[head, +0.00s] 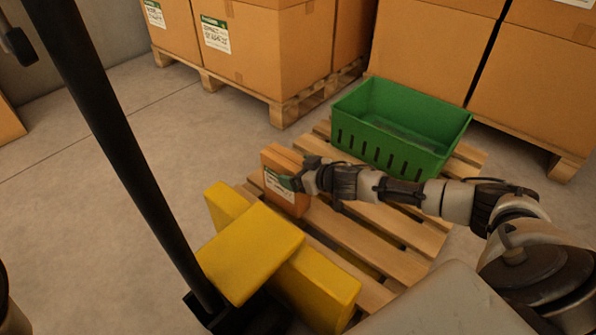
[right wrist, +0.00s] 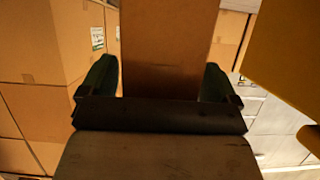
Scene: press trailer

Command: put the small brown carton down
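The small brown carton (head: 284,187) with a white label is upright over the left part of a wooden pallet, beside yellow blocks. I cannot tell whether its base touches the slats. My right gripper (head: 292,182) reaches it from the right. In the right wrist view the carton (right wrist: 168,50) fills the space between the two dark green fingers (right wrist: 160,82), one on each side, and the gripper looks shut on it. My left gripper is not in view.
A green crate (head: 377,143) stands on the far part of the pallet (head: 408,265). Yellow blocks (head: 252,252) and a black pole (head: 120,140) are at the near left. Large boxes (head: 268,50) on pallets stand behind.

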